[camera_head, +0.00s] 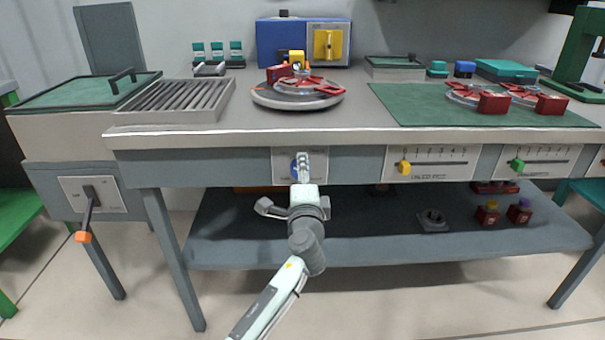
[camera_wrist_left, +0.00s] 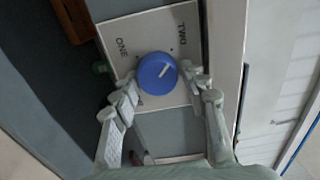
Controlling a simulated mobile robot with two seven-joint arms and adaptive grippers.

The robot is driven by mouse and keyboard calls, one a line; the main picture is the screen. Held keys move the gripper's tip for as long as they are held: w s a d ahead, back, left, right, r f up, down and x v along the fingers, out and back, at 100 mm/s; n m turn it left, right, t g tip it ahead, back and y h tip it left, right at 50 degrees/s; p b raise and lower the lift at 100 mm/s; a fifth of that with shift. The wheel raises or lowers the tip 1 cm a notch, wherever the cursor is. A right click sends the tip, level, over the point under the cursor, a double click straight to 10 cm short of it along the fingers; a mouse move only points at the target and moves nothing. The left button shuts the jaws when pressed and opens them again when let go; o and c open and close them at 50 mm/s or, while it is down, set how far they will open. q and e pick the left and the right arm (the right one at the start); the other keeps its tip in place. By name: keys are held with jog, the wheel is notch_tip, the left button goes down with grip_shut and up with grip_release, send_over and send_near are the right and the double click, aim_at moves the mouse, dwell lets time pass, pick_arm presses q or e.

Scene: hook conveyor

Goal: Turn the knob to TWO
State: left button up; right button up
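The blue round knob (camera_wrist_left: 157,73) sits on a white plate (camera_wrist_left: 130,28) marked ONE and TWO; another label is mostly hidden by a finger. The knob's short white line points up and right in the wrist view, a little to the right of the word TWO. My left gripper (camera_wrist_left: 160,82) has one finger on each side of the knob, with a small gap visible; contact is hard to judge. In the head view the left gripper (camera_head: 303,166) is in front of the plate (camera_head: 284,163) and covers part of the knob. My right gripper is out of view.
The plate is on the front of the table (camera_head: 350,112). To the right are slider panels with a yellow slider (camera_head: 404,168) and a green slider (camera_head: 517,165). A lever (camera_head: 87,215) with an orange end hangs at left. A lower shelf (camera_head: 350,238) lies below.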

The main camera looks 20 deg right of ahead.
pick_arm(q)
jog(key=shift+o, duration=1.4)
jog(key=shift+f, duration=0.1)
